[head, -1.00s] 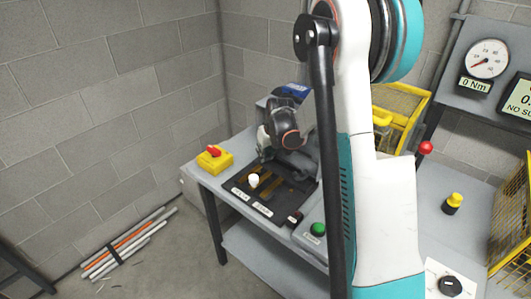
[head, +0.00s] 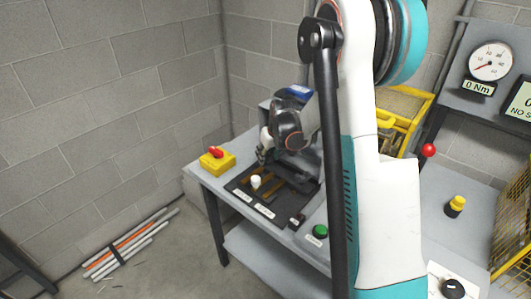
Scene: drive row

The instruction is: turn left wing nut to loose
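A black fixture plate (head: 243,186) with slots and small labels sits on the grey bench. A small white knob-like piece (head: 256,181) stands upright on its left part. I cannot tell if it is a wing nut, and no wing nut shows clearly. My gripper (head: 263,158) is over the back left of the plate, pointing down, just behind the white piece. Its fingers are dark, small and partly merged with the wrist, so their opening and any contact are unclear. My arm hides the bench to the right of the plate.
A yellow box with a red switch (head: 216,160) stands at the bench's left corner. A green button (head: 320,231) is at the front. Rods (head: 125,250) lie on the floor.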

